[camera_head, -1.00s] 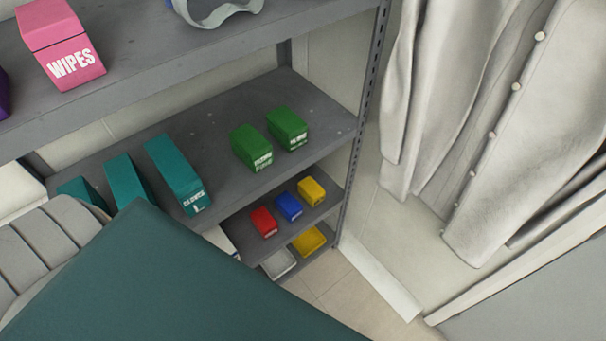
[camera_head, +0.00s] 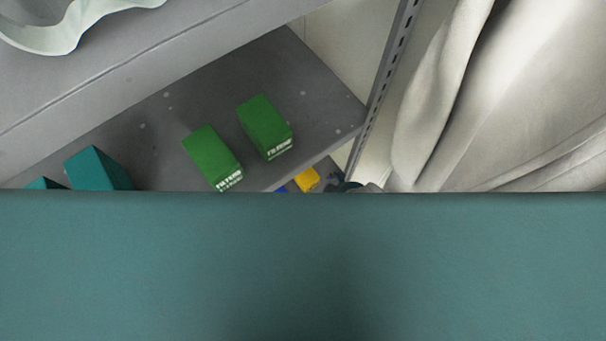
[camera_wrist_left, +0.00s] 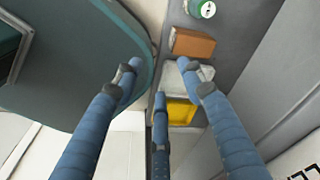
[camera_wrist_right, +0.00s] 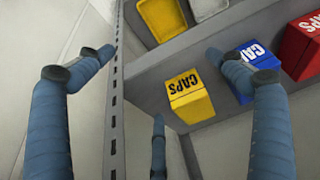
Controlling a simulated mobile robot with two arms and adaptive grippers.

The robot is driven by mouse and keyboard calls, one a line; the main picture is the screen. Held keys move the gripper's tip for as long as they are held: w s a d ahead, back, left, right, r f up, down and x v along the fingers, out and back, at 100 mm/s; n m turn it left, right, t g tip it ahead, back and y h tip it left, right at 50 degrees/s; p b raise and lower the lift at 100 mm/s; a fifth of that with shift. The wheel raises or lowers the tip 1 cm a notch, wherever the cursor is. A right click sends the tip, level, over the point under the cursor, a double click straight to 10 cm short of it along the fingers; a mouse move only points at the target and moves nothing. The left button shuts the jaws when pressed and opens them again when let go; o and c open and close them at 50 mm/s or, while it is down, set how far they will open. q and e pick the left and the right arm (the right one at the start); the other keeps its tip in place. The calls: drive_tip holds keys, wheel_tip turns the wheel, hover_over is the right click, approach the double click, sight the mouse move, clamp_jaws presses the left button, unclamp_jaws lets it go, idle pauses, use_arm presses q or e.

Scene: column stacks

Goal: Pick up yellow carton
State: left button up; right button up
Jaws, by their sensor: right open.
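The yellow carton (camera_wrist_right: 193,106), marked CAPS, stands on a grey shelf in the right wrist view, close to the shelf's end and upright. In the head view the yellow carton (camera_head: 307,180) shows only as a small patch above the edge of my teal body. My right gripper (camera_wrist_right: 158,75) is open, its fingers spread around the upright post and the carton's side. The carton is not between closed fingers; contact cannot be told. My left gripper (camera_wrist_left: 158,75) has spread, empty fingers, over a yellow tray (camera_wrist_left: 181,112) and a white tray.
A blue carton (camera_wrist_right: 243,85) and a red carton (camera_wrist_right: 298,48) stand right of the yellow one. A slotted metal post (camera_wrist_right: 117,110) runs beside the shelf end. Green cartons (camera_head: 264,127) stand on the shelf above.

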sight(309, 171)
use_arm(q)
drive_tip(key=s+f+g+b, duration=0.1)
drive_tip(key=s+f+b, duration=0.25)
drive_tip(key=s, duration=0.35)
use_arm(e)
drive_tip(key=w+a, duration=0.3)
drive_tip(key=shift+w+p, duration=0.25)
drive_tip(key=shift+p, duration=0.1)
drive_tip(key=shift+w+a+b, duration=0.35)
drive_tip(key=shift+w+a, duration=0.05)
drive_tip(key=shift+w, duration=0.2)
drive_tip(key=shift+w+a+b, duration=0.35)
drive_tip(key=shift+w, duration=0.2)
drive_tip(key=shift+w+a+r+b, duration=0.1)
drive_tip(key=shift+w+a+b, duration=0.35)
drive_tip(key=shift+w+b, duration=0.15)
drive_tip(key=w+a+b, duration=0.1)
drive_tip(key=w+b, duration=0.1)
drive_tip(key=shift+w+a+f, duration=0.2)
drive_tip(key=shift+w+a, duration=0.1)
drive_tip(key=shift+a, duration=0.05)
drive_tip(key=b+x, duration=0.2)
drive_tip(key=shift+b, duration=0.3)
drive_tip(key=shift+f+b, duration=0.15)
drive_tip(key=shift+b, duration=0.25)
use_arm(q)
wheel_tip(309, 171, down, 8)
drive_tip(key=w, duration=0.2)
